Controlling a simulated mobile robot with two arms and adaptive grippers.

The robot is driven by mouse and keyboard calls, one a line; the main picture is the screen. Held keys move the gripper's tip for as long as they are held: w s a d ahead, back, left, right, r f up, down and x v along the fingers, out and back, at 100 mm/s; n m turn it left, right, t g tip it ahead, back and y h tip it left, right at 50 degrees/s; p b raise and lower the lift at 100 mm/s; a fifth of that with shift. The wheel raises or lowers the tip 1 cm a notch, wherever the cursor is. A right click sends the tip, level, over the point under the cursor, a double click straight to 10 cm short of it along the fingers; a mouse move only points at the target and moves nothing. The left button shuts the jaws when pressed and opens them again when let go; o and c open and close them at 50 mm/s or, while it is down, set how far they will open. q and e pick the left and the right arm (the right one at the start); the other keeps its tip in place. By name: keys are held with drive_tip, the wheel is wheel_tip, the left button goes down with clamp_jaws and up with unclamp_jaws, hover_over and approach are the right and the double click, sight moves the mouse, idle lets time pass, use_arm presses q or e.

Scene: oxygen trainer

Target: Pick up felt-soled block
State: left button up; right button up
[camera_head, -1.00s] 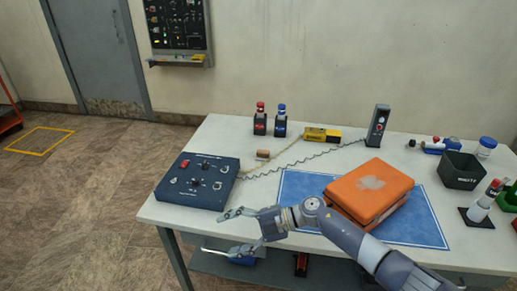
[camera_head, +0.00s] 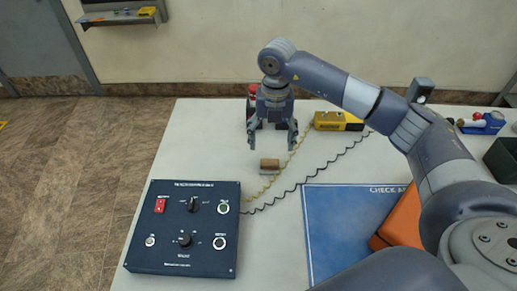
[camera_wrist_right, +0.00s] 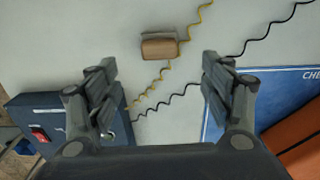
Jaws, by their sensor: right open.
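The felt-soled block (camera_head: 269,165) is a small tan-brown block lying on the white table, behind the blue control box (camera_head: 186,227). It also shows in the right wrist view (camera_wrist_right: 159,47), near the top centre. My right gripper (camera_head: 271,146) is open and empty, pointing down above the table close to the block. In the right wrist view its fingertips (camera_wrist_right: 158,65) lie to either side of the block's line, with a gap wider than the block. The block's underside is hidden. My left gripper is not in view.
A yellow cord and a dark coiled cord (camera_head: 310,180) run across the table near the block. A yellow device (camera_head: 338,121) stands behind to the right. A blue mat (camera_head: 345,225) and orange case (camera_head: 402,222) lie at right, partly behind my arm.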

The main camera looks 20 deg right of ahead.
sight(270, 162)
wheel_tip(270, 162, down, 4)
drive_tip(key=shift+s+d+p, duration=0.15)
drive_tip(key=shift+p, duration=0.25)
drive_tip(key=shift+f, duration=0.35)
drive_tip(key=f, duration=0.1)
drive_tip(key=f+p, duration=0.1)
drive_tip(key=f, duration=0.3)
drive_tip(key=shift+w+a+p, duration=0.2)
drive_tip(key=shift+a+p, duration=0.05)
drive_tip(key=shift+p, duration=0.1)
drive_tip(key=shift+f, duration=0.25)
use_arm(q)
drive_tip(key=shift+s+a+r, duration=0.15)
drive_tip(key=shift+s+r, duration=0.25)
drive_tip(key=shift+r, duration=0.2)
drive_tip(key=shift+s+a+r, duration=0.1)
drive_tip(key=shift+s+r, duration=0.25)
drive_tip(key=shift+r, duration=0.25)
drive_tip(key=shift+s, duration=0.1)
use_arm(e)
drive_tip(key=shift+c, duration=0.5)
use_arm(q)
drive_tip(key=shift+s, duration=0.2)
use_arm(e)
drive_tip(key=c, duration=1)
